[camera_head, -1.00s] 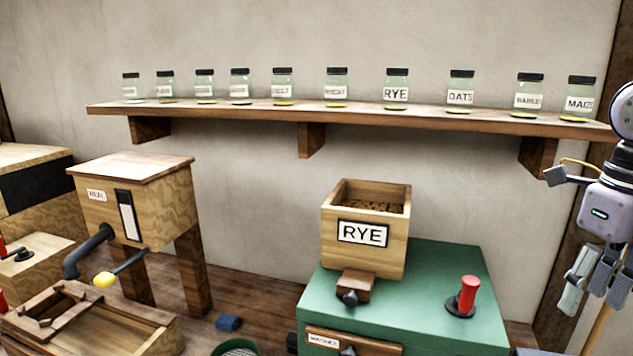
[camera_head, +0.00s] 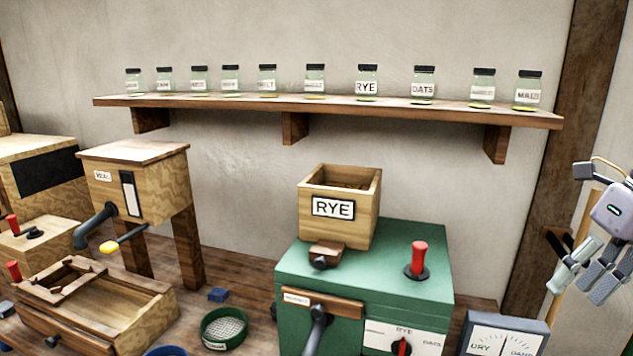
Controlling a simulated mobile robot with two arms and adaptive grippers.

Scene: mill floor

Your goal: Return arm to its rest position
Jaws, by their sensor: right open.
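My right gripper (camera_head: 592,272) is at the right edge of the head view. It is open, its fingers point down and to the left, and nothing shows between them. It hangs in the air to the right of the green mill (camera_head: 350,268), near a wooden post. It is apart from the mill and the shelf. My left gripper is not in view.
A wooden box labelled RYE (camera_head: 340,228) sits on the mill, beside a red-handled lever (camera_head: 418,259). A dial meter (camera_head: 503,335) stands below my right gripper. A shelf (camera_head: 330,111) holds several labelled jars. A wooden hopper (camera_head: 135,185) and tray (camera_head: 150,311) stand at left.

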